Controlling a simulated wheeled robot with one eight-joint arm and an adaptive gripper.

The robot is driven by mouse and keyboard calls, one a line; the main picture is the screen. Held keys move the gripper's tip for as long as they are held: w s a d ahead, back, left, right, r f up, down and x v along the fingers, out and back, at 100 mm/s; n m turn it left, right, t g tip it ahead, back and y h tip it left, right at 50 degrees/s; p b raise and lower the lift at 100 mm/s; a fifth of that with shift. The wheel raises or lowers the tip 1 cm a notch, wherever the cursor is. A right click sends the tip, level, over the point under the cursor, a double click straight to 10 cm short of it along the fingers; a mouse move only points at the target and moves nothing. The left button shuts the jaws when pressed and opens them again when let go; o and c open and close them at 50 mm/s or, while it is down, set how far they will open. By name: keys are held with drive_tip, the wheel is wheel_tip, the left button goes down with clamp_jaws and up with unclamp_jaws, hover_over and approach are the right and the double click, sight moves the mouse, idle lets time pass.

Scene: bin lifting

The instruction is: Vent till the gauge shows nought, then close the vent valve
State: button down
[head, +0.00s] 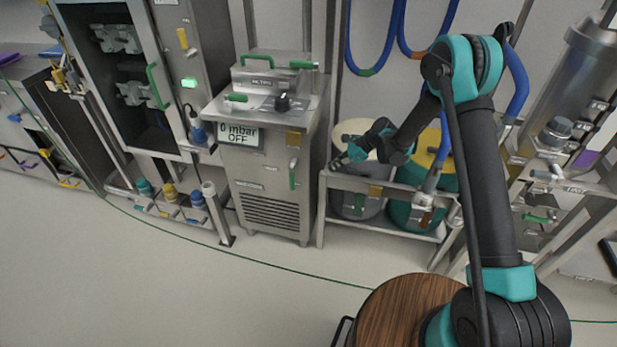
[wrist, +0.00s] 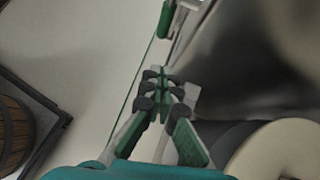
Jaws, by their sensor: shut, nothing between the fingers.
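The gauge is a display (head: 238,134) on the front of a steel cabinet and reads "0 mbar OFF". A green-handled valve lever (head: 292,175) hangs roughly upright on the cabinet's front right; I cannot read a vent label on it. A green handle (wrist: 167,18) also shows at the top of the wrist view, beyond my fingertips. My gripper (head: 338,161) is right of the cabinet, apart from the hanging lever. Its fingers (wrist: 161,82) are together and empty.
A steel rack (head: 345,181) with a grey drum and a teal drum (head: 405,214) stands right of the cabinet, under my forearm. An open steel chamber (head: 122,75) is at left. A round wooden top (head: 405,310) is near me.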

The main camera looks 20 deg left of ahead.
sight(292, 177)
drive_tip(key=x, duration=0.4)
drive_tip(key=r+x, duration=0.1)
drive_tip(key=x, duration=0.2)
drive_tip(key=a+x, duration=0.1)
drive_tip(key=x, duration=0.3)
drive_tip(key=shift+s+a+f, duration=0.1)
drive_tip(key=shift+s+a, duration=0.2)
drive_tip(key=shift+s, duration=0.1)
drive_tip(key=shift+s+a, duration=0.2)
drive_tip(key=shift+a, duration=0.5)
drive_tip(key=shift+a+f+y, duration=0.1)
drive_tip(key=shift+a+y, duration=0.05)
drive_tip(key=shift+y, duration=0.15)
